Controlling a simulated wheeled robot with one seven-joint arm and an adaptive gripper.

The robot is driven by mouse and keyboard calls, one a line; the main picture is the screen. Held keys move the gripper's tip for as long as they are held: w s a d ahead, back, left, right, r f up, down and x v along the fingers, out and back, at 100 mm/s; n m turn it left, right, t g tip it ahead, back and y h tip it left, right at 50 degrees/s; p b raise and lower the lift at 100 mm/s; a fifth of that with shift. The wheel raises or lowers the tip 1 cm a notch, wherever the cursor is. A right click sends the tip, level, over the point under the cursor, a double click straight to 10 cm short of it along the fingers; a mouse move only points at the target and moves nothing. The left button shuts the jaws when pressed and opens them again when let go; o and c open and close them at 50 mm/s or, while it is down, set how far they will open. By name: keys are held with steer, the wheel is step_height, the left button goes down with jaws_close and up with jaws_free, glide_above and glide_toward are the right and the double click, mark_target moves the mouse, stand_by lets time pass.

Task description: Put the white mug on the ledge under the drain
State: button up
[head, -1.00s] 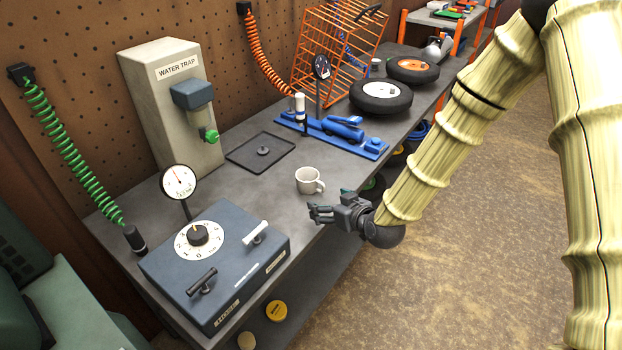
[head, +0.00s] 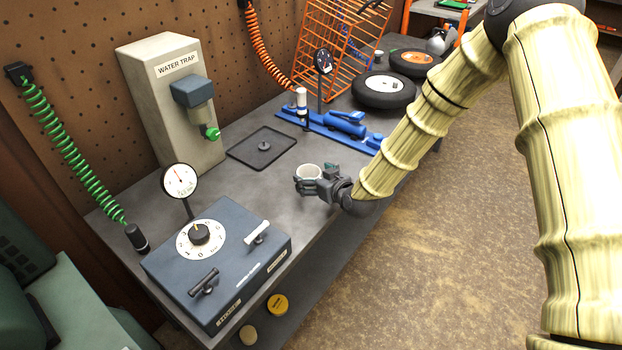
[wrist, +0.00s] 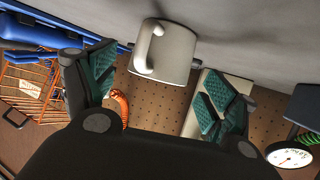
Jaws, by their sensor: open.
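The white mug (head: 308,172) stands upright on the grey bench top, partly hidden behind my gripper in the head view. My gripper (head: 308,183) is open at the mug's near side. In the wrist view the mug (wrist: 169,52) shows between and beyond the spread green-padded fingers of my gripper (wrist: 162,100), with its handle on the left side; I cannot tell whether a finger touches it. The drain (head: 210,132) is the green-tipped outlet under the bowl of the water trap (head: 165,95). Below it, a dark square tray with a raised rim (head: 238,156) lies on the bench.
A blue-grey box with a dial (head: 215,262) and a gauge on a stem (head: 180,180) stand at the bench's near left. A blue clamp tool (head: 335,127), wheels (head: 383,90) and an orange wire rack (head: 340,40) lie farther back. Bench top between mug and tray is clear.

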steer(key=shift+p+x, duration=0.3)
steer(key=shift+x, duration=1.15)
steer(key=c, duration=1.2)
